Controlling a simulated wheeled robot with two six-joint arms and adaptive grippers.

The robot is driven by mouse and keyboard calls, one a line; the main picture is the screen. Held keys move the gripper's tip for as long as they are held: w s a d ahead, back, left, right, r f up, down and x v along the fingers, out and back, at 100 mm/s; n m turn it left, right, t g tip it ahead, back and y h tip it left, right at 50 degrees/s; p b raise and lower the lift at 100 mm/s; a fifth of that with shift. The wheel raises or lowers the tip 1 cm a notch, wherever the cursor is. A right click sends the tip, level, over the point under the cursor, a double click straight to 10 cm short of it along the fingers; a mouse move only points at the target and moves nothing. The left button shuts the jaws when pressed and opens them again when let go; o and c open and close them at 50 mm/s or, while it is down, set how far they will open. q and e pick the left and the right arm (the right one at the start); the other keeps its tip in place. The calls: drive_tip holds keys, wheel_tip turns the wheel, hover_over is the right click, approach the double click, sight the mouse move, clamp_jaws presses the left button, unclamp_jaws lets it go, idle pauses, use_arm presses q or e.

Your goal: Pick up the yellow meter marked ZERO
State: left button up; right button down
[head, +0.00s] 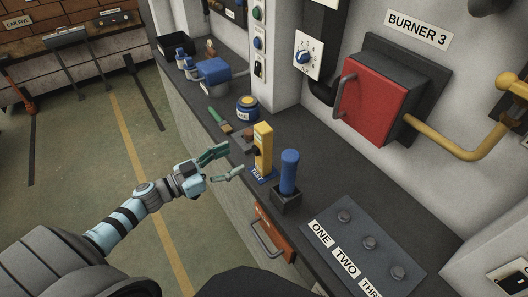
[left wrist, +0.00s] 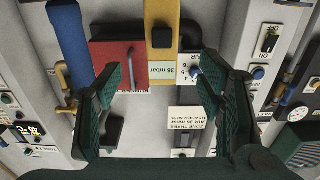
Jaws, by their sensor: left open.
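The yellow meter (head: 263,143) stands upright on the dark bench in the head view, on a small blue base (head: 262,176) with a white label that seems to read TEST. I cannot make out the word ZERO. My left gripper (head: 235,162) is open and empty, just left of the meter and apart from it. In the left wrist view its fingers (left wrist: 160,75) are spread wide on either side of the meter's line. My right gripper is not in view.
A blue cylinder (head: 289,173) stands in a dark holder close right of the meter. A green-handled brush (head: 219,121) and a round blue and yellow tin (head: 247,108) lie behind. A sloped panel (head: 364,246) with knobs is in front. The red burner door (head: 374,99) is on the wall.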

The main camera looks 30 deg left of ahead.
sight(258, 146)
use_arm(q)
drive_tip(key=x, duration=0.6)
drive_tip(key=shift+w+a+f, duration=0.25)
drive_tip(key=shift+w, duration=0.1)
drive_tip(key=shift+w+d+r, duration=0.1)
drive_tip(key=shift+w+d, duration=0.05)
drive_tip(key=shift+d, duration=0.1)
drive_tip(key=x, duration=0.4)
drive_tip(key=shift+d+r, duration=0.15)
drive_tip(key=shift+d, duration=0.1)
drive_tip(key=shift+w+d+f, duration=0.1)
drive_tip(key=shift+w+f, duration=0.1)
drive_tip(key=shift+w, duration=0.1)
drive_tip(key=shift+c, duration=0.6)
drive_tip(key=shift+s+r, duration=0.1)
drive_tip(key=shift+s, duration=0.1)
drive_tip(key=c, duration=1)
drive_tip(key=shift+w, duration=0.1)
clamp_jaws()
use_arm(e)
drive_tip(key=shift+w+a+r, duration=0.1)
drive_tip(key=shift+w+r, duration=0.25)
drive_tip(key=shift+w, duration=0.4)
use_arm(q)
drive_tip(key=shift+p, duration=0.3)
